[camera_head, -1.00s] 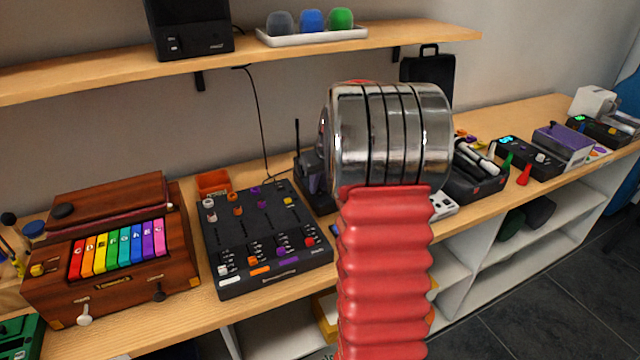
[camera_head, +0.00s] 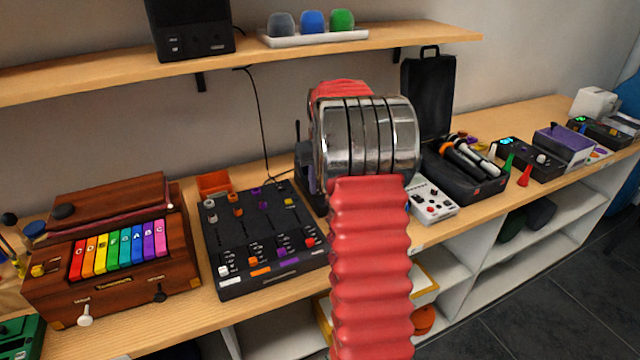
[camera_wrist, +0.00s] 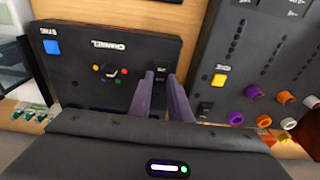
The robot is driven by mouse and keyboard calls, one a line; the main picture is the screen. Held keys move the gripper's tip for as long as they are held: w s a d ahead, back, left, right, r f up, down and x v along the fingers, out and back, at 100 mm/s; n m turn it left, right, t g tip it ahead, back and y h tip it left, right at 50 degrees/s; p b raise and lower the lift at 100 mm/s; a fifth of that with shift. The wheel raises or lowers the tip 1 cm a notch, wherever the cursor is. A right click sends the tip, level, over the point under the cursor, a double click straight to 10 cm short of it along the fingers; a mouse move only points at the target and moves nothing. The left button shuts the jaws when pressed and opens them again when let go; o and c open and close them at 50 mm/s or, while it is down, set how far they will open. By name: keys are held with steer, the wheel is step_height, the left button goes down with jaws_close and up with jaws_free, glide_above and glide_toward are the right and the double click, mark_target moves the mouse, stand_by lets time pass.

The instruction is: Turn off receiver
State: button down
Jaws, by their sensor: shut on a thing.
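The receiver is a dark box with an antenna (camera_head: 308,188), mostly hidden behind my arm in the head view. In the wrist view its panel (camera_wrist: 75,62) shows upside down, with a blue SYNC button (camera_wrist: 52,47), a CHANNEL knob (camera_wrist: 111,71) and a small black switch with tiny labels (camera_wrist: 160,75). My gripper (camera_wrist: 162,80) has its two purplish fingers at either side of this switch, closed on it. The switch's position is too small to tell. The fingertips are hidden behind my arm in the head view.
A black mixer (camera_head: 262,240) with coloured knobs stands close to the left of the receiver. A white device (camera_head: 433,200) and an open black case with microphones (camera_head: 462,178) are at the right. A shelf (camera_head: 390,48) runs above the table.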

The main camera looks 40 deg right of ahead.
steer(key=c, duration=1.6)
jaws_free()
steer(key=shift+c, duration=0.2)
step_height(320, 180, up, 14)
steer(key=s, duration=0.1)
steer(key=shift+s+a+f, duration=0.2)
steer(key=shift+s+a, duration=0.05)
steer(key=shift+s, duration=0.15)
